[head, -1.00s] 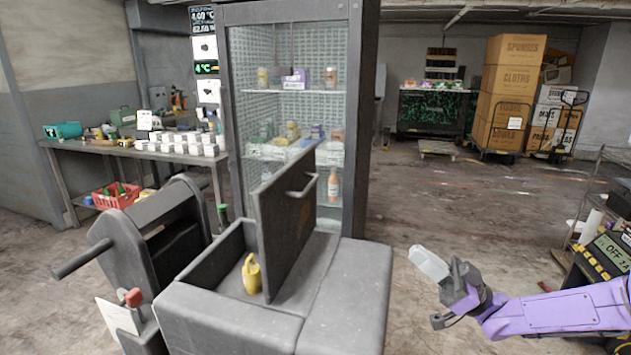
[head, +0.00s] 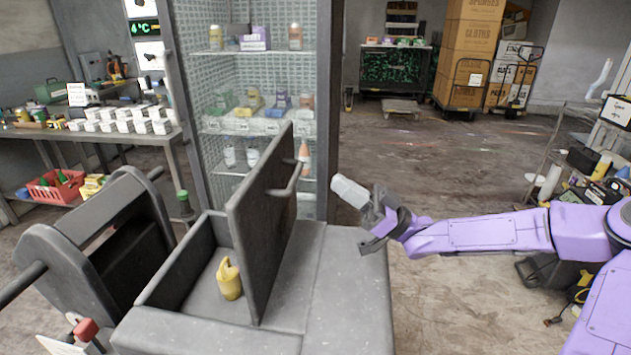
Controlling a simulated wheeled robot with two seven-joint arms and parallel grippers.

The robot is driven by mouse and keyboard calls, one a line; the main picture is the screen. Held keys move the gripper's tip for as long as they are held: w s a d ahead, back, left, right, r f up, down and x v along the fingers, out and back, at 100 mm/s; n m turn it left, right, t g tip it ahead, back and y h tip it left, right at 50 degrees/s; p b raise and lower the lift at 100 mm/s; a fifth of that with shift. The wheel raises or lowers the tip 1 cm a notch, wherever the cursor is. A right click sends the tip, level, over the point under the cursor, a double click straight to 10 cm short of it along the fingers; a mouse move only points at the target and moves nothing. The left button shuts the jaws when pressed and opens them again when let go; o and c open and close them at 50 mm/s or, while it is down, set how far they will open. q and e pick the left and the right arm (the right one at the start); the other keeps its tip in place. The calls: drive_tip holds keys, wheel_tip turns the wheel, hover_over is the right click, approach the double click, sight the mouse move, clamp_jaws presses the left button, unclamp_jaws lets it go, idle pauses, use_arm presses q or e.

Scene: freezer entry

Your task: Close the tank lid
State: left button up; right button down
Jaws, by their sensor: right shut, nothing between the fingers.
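The grey tank (head: 345,285) stands in the lower middle of the head view. Its lid (head: 268,235) is open and stands nearly upright, with a bar handle (head: 288,183) on its right face. A yellow object (head: 229,279) shows inside the open compartment to the left of the lid. My right gripper (head: 358,215) is to the right of the lid, above the right part of the tank top, pointing left and apart from the handle. It is shut and empty. My left gripper is not in view.
A glass-door cabinet (head: 252,100) with small goods stands close behind the tank. A dark machine with bar handles (head: 95,250) stands at left. A table with white boxes (head: 125,118) is behind it. A cluttered rack (head: 560,170) is at right. Open floor (head: 440,165) lies behind my right arm.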

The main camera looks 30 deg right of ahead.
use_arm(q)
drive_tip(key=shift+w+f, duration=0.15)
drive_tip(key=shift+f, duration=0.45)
use_arm(e)
drive_tip(key=w+a, duration=0.4)
drive_tip(key=shift+a, duration=0.25)
drive_tip(key=shift+r, duration=0.1)
